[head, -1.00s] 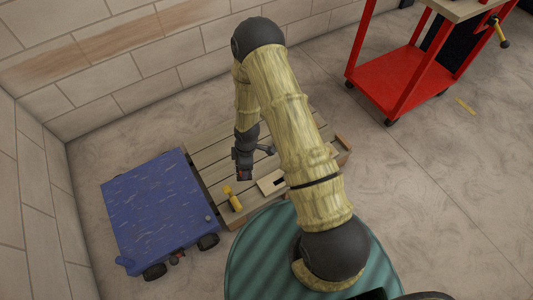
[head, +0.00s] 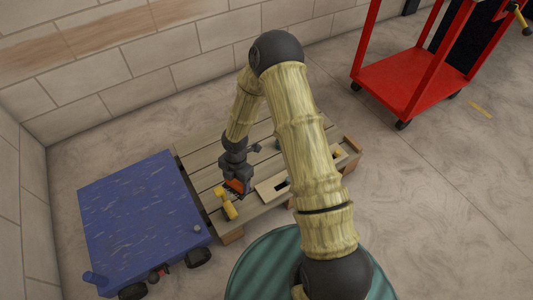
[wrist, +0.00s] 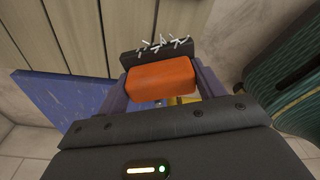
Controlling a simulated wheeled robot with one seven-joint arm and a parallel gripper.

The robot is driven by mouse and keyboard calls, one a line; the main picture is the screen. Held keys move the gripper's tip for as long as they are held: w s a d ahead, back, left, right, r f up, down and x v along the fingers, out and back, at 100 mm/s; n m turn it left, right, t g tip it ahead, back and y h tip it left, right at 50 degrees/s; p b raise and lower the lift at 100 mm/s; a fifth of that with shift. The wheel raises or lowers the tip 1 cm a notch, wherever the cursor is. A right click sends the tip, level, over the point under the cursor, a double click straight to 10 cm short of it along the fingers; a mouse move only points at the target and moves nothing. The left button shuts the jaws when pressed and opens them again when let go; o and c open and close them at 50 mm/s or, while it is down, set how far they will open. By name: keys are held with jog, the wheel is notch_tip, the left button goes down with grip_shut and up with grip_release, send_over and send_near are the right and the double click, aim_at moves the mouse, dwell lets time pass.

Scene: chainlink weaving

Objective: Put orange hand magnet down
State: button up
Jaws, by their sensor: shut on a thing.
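The orange hand magnet (wrist: 160,78) sits between the fingers of my gripper (wrist: 167,88) in the wrist view. My gripper is shut on it. Its dark bar (wrist: 150,53) has several small pale metal bits along its edge. In the head view the magnet (head: 234,186) shows as a small orange patch at the end of my arm, just above the near left part of the wooden slatted platform (head: 207,184). I cannot tell whether the magnet touches the slats.
A yellow tool (head: 228,207) lies on the platform close beside my gripper. A pale slotted board (head: 268,190) lies to the right. A blue cart (head: 140,218) stands against the platform's left side. A red cart (head: 410,80) stands at the back right.

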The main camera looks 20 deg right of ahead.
jog(key=b, duration=0.4)
send_over(239, 201)
jog(key=f, duration=0.6)
jog(key=shift+w+d, duration=0.15)
jog(key=shift+d, duration=0.05)
jog(key=shift+f+b, duration=1.15)
jog(key=shift+f, duration=0.75)
jog(key=shift+f, duration=0.15)
jog(key=o, duration=1)
jog(key=shift+o, duration=0.2)
jog(key=r+p, duration=0.2)
jog(key=r, duration=0.2)
jog(key=r+p, duration=0.3)
jog(key=r, duration=0.1)
jog(key=w+d+r+p, duration=0.1)
jog(key=r+p, duration=0.2)
jog(key=r, duration=0.1)
jog(key=shift+r, duration=0.1)
